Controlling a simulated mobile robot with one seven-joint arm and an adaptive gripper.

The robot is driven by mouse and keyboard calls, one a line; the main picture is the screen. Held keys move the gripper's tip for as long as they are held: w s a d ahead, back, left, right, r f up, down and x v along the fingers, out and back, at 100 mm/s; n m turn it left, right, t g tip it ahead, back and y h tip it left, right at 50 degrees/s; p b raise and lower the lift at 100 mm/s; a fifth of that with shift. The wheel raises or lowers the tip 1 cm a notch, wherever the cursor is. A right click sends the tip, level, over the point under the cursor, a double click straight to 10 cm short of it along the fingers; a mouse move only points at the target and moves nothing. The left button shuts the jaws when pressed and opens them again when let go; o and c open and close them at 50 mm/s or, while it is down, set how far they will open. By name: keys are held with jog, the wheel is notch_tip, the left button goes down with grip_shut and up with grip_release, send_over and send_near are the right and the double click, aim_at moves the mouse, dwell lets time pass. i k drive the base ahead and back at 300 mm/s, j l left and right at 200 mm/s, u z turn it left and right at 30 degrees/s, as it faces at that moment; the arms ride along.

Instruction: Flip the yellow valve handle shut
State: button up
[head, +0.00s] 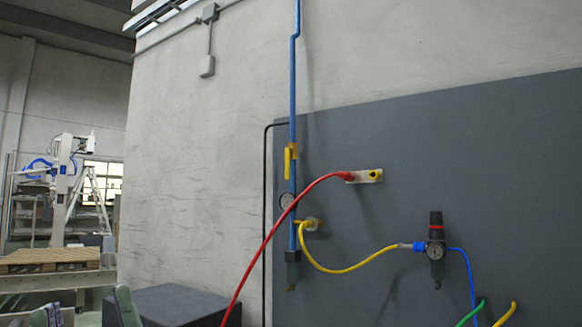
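The yellow valve handle (287,163) is on the blue vertical pipe (294,95) near the middle of the head view. The handle hangs roughly vertical, in line with the pipe and just left of it, with its pivot at the top. My gripper is not visible in the head view, so its position relative to the handle is hidden.
A red hose (285,222) arcs from a wall fitting (364,176) down past the pipe. A yellow hose (345,270) runs to a regulator (436,250). A dark box (170,307) stands lower left.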

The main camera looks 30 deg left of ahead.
aim_at(289, 150)
jog(key=i+j, duration=0.15)
jog(key=j, duration=0.25)
jog(key=i+j+u, duration=0.15)
jog(key=j, duration=0.3)
jog(key=i+j, duration=0.1)
jog(key=j, duration=0.3)
jog(key=i+j+u, duration=0.1)
jog(key=j, duration=0.3)
jog(key=i+j, duration=0.25)
jog(key=j, duration=0.15)
jog(key=i+j+u, duration=0.15)
jog(key=j, duration=0.25)
